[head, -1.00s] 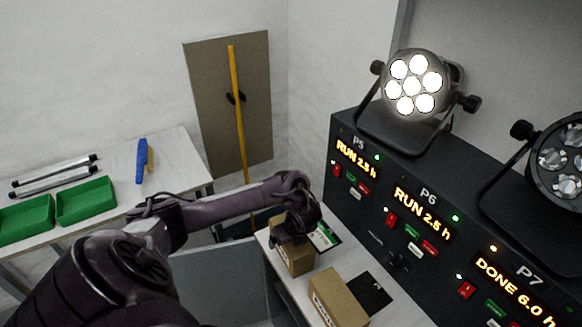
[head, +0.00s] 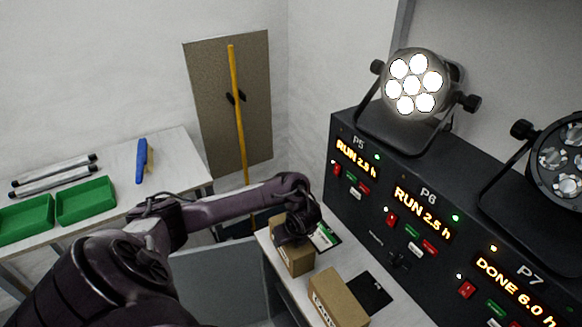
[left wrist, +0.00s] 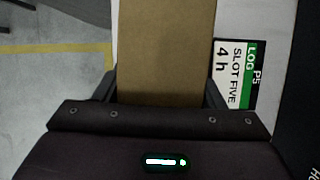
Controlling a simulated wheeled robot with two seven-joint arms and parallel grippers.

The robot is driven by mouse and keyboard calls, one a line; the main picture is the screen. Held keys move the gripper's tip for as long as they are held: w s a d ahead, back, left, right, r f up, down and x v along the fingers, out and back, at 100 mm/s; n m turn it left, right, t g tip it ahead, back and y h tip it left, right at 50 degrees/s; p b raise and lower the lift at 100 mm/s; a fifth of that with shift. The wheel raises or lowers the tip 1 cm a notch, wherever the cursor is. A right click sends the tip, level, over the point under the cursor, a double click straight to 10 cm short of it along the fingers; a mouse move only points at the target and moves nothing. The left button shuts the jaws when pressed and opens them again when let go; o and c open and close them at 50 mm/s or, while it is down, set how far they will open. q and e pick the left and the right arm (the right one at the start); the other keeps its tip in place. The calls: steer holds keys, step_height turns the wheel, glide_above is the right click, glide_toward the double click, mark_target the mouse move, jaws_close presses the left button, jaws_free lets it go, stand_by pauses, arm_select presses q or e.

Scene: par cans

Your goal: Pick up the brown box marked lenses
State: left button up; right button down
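Two brown boxes stand on the white bench below the black panel. The far brown box (head: 296,262) is under my left gripper (head: 292,238), which reaches down over its top. In the left wrist view the far box (left wrist: 166,50) lies between the two fingers, with no clear gap at either side. It appears to rest on the bench. The near brown box (head: 340,296) stands apart, closer to me, with dark lettering on its front face, too small to read surely. No lenses marking is readable on the far box. My right gripper is out of view.
A log card (left wrist: 239,73) reading P5, SLOT FIVE, 4 h lies right of the far box. A black card (head: 371,292) lies by the near box. The black panel (head: 360,150) with lamps bounds the right. A side table (head: 110,212) holds green trays (head: 86,200).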

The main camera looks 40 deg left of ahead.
arm_select(q)
steer(key=c, duration=0.7)
steer(key=shift+o, duration=0.2)
steer(key=shift+r, duration=0.1)
steer(key=shift+w+r, duration=0.1)
steer(key=shift+r, duration=0.4)
step_height(320, 180, up, 3)
steer(key=shift+f+p, duration=0.15)
steer(key=shift+p, duration=0.3)
step_height(320, 180, up, 17)
steer(key=p, duration=0.9)
steer(key=shift+f+p, duration=0.2)
steer(key=shift+p, duration=0.1)
